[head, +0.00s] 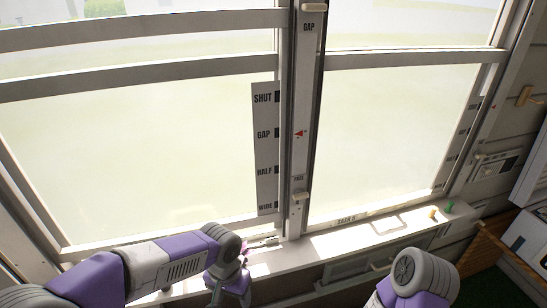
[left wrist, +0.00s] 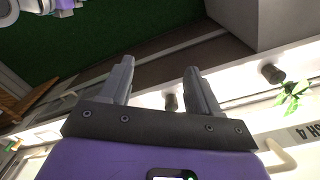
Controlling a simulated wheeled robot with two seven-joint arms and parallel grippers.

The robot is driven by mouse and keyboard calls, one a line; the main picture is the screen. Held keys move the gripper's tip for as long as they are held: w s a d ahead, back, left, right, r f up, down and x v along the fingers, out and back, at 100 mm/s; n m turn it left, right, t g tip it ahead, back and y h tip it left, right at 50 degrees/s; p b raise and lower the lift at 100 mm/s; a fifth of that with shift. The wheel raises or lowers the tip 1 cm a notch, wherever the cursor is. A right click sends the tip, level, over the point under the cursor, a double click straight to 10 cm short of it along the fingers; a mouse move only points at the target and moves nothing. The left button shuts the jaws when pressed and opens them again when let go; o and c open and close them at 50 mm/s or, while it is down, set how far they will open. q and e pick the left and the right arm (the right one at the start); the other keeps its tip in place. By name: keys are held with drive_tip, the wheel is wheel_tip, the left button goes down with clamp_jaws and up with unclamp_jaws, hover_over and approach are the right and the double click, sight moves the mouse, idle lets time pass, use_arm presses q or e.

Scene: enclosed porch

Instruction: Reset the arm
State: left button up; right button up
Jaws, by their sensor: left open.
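My left arm (head: 175,262), purple and grey, reaches in from the lower left of the head view and bends at a grey joint in front of the window sill. Its gripper shows clearly in the left wrist view (left wrist: 157,78): two grey fingers stand apart with nothing between them. In the head view the fingers are hard to make out. My right arm (head: 415,278) shows only as a grey and purple joint at the lower right. Its gripper is not in view.
A large window fills the head view, with a label strip (head: 265,150) beside the central post (head: 301,120). The sill (head: 350,238) bears small yellow and green pegs (head: 448,207). The left wrist view shows dark knobs (left wrist: 272,73), a green ribbon-like thing (left wrist: 292,92) and green floor (left wrist: 110,35).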

use_arm(q)
wheel_tip(320, 180, down, 10)
drive_tip(key=w+d+n+g+h, duration=0.1)
drive_tip(key=w+d+h, duration=0.1)
drive_tip(key=s+f+n, duration=0.1)
drive_tip(key=s+f, duration=0.2)
drive_tip(key=f, duration=0.3)
drive_tip(key=s+a+f+n+t+h, duration=0.1)
drive_tip(key=s+f+n, duration=0.1)
drive_tip(key=s+f, duration=0.2)
drive_tip(key=s+f+n, duration=0.2)
drive_tip(key=s+f, duration=0.1)
drive_tip(key=f, duration=0.7)
drive_tip(key=shift+s+a+h, duration=0.25)
drive_tip(key=shift+a+h, duration=0.15)
